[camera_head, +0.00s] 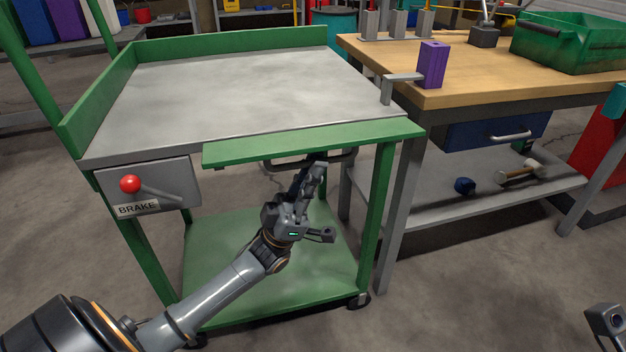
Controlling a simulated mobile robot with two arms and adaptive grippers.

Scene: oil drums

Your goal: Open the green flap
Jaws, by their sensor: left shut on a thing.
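The green flap (310,142) is a long green panel along the front edge of the cart's grey top. It looks roughly level and sticks out towards me. A dark bar handle (343,163) shows under it. My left gripper (312,172) reaches up from below, under the flap, and is shut on the handle. The fingertips are partly hidden in shadow under the panel, so the exact contact is hard to see. A grey part of my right gripper (606,321) shows at the lower right edge, mostly out of frame.
The green cart has a lower shelf (215,270) and a brake box (150,187) with a red-knobbed lever. A wooden workbench (480,75) stands close on the right, with a purple block (431,65) and a green crate (570,45). Open floor lies at lower right.

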